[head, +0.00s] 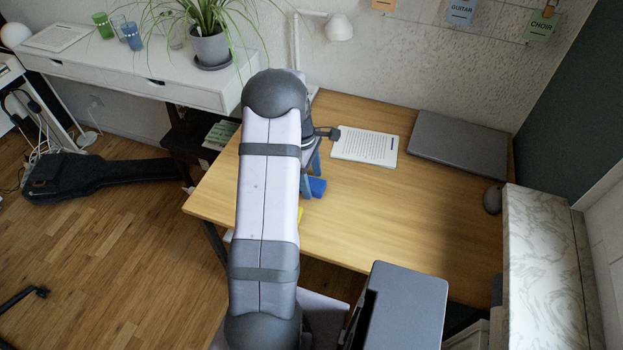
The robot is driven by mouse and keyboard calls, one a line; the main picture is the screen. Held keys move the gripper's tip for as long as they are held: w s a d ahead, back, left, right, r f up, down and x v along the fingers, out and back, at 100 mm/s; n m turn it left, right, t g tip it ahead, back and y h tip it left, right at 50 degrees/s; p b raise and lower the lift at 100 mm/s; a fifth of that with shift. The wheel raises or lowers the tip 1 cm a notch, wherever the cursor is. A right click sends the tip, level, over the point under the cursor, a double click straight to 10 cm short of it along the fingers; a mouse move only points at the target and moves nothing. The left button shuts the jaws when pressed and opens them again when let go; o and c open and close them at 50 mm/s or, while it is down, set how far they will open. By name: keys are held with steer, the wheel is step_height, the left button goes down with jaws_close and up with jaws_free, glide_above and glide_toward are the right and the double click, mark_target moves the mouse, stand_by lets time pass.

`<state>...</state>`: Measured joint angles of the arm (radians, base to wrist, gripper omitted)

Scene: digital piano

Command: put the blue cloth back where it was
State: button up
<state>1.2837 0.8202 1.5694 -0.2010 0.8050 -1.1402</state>
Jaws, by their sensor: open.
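A small bright blue piece, which looks like the blue cloth (318,187), lies on the wooden desk (420,210) just right of my arm. My gripper (309,182) is mostly hidden behind my own arm. Its blue-grey side shows pointing down close beside the blue cloth. The gripper is open. I cannot tell whether it touches the cloth, and part of the cloth may be hidden by my arm.
A white tablet or sheet (364,147), a closed grey laptop (458,143) and a dark mouse (492,200) are on the desk. A sliver of yellow (299,215) shows beside my arm. A potted plant (211,47) stands on the white side table (150,70). The desk's right middle is clear.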

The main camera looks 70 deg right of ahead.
step_height(320, 180, up, 12)
steer(key=w+b, duration=0.1)
steer(key=w, duration=0.1)
steer(key=shift+b, duration=0.4)
steer(key=w+a+t, duration=0.1)
steer(key=w+a, duration=0.7)
steer(key=a, duration=0.3)
steer(key=w+a, duration=0.8)
steer(key=a, duration=0.3)
steer(key=s+a+f, duration=0.1)
steer(key=s+a, duration=0.1)
steer(key=a, duration=0.9)
steer(key=s+a+f, duration=0.1)
steer(key=s+a, duration=0.2)
steer(key=a, duration=0.9)
steer(key=shift+s+a+f+t, duration=0.2)
steer(key=shift+s+f+t, duration=0.1)
steer(key=shift+f+t, duration=0.1)
step_height(320, 180, up, 6)
steer(key=p, duration=0.5)
steer(key=shift+f, duration=0.2)
